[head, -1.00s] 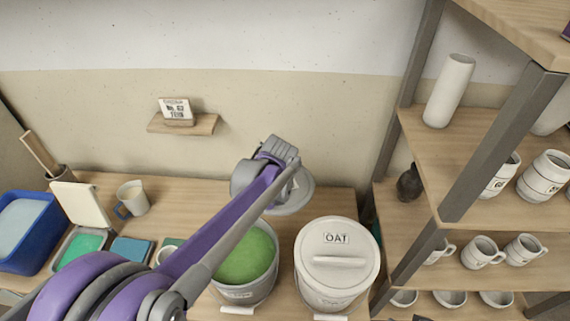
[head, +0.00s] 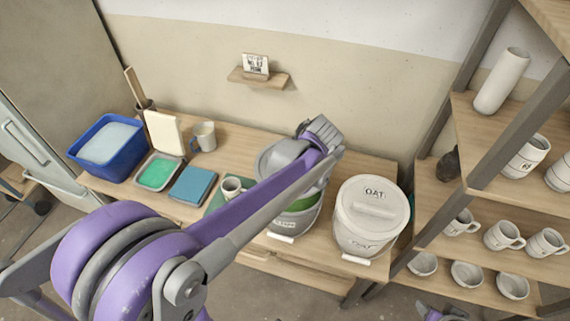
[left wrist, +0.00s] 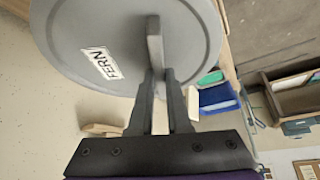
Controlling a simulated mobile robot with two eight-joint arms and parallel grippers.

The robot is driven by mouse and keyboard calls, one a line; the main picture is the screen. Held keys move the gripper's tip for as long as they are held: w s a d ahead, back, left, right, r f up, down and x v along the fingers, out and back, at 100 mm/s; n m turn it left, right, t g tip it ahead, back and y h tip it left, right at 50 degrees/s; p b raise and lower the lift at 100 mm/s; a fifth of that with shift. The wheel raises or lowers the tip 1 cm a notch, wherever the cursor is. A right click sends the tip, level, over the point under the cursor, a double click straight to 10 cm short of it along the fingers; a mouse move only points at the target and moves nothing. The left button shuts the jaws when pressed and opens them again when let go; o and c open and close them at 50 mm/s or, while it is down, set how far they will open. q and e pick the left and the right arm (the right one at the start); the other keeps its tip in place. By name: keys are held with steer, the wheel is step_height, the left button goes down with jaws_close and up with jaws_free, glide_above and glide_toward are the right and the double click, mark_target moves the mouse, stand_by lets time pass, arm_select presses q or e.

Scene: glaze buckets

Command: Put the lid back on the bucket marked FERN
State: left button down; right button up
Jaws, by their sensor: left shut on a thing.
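The grey lid marked FERN (left wrist: 108,45) fills the top of the left wrist view, its label facing the camera. My left gripper (left wrist: 160,80) is shut on the lid's upright handle. In the head view the lid (head: 272,162) shows partly behind my arm, over the back left of the open bucket (head: 292,222). Green glaze (head: 304,203) shows in a strip below the lid. The lid looks raised and tilted; its gap to the rim cannot be judged. My left fingertips are hidden in the head view. A bit of my right arm shows at the bottom right.
A lidded bucket marked OAT (head: 366,222) stands close to the right of the open bucket. A mug (head: 203,136), a small cup (head: 231,187), a blue tub (head: 106,145) and trays stand left. A shelf rack with pottery (head: 478,150) rises at the right.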

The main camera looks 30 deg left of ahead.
arm_select(q)
steer(key=shift+w+f+b, duration=0.15)
steer(key=shift+f+b, duration=0.2)
steer(key=shift+f, duration=0.35)
steer(key=shift+f+b, duration=0.9)
steer(key=shift+f, duration=0.65)
steer(key=shift+f+b, duration=0.55)
steer(key=shift+f, duration=0.4)
arm_select(e)
steer(key=shift+s+f, duration=0.3)
steer(key=shift+f, duration=0.55)
steer(key=shift+s+f, duration=0.25)
steer(key=shift+f, duration=0.55)
steer(key=shift+s+f, duration=0.3)
steer(key=shift+f, duration=0.55)
arm_select(q)
steer(key=shift+f+b, duration=0.45)
steer(key=shift+f, duration=0.4)
arm_select(e)
steer(key=shift+s+f+g, duration=0.15)
steer(key=shift+f+g, duration=0.15)
steer(key=shift+f, duration=0.25)
arm_select(q)
steer(key=c, duration=0.8)
jaws_free()
steer(key=shift+o, duration=0.2)
